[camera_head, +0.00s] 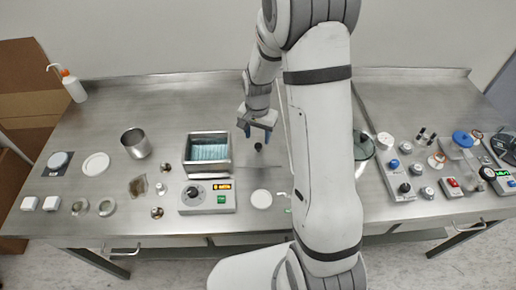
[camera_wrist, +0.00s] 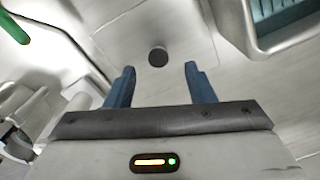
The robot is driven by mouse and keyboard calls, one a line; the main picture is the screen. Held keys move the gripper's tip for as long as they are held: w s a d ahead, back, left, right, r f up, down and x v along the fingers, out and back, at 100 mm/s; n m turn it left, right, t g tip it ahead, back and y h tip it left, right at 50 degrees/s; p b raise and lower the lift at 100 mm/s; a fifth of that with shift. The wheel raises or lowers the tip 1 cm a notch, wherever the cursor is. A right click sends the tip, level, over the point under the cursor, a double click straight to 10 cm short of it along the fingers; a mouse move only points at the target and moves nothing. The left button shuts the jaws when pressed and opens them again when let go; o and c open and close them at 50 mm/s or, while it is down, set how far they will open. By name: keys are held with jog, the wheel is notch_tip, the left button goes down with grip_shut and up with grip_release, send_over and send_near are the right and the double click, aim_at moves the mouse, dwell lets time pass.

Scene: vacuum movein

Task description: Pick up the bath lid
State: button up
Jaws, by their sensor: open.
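The bath lid (camera_head: 250,157) is a flat metallic plate with a dark round knob (camera_head: 258,147). It lies on the steel bench just right of the open bath (camera_head: 187,166), which shows blue-green inside. In the wrist view the lid (camera_wrist: 128,48) lies ahead of my gripper, with its knob (camera_wrist: 158,57) appearing between the two blue fingers. My gripper (camera_head: 257,134) is open and empty above the lid, pointing down near the knob. The wrist view also shows its spread fingers (camera_wrist: 160,70). The exact height gap to the knob is hard to tell.
A control box (camera_head: 208,197) is at the front of the bath. A white disc (camera_head: 261,199) lies in front of the lid. A metal beaker (camera_head: 136,143) stands left of the bath. My arm hides part of the bench to the right; instruments crowd the far right.

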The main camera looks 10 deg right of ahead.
aim_at(258, 145)
jog(key=shift+d+f+p, duration=0.1)
jog(key=shift+f+p, duration=0.45)
jog(key=shift+f, duration=1.6)
jog(key=shift+c, duration=0.4)
grip_shut()
jog(key=shift+r, duration=0.1)
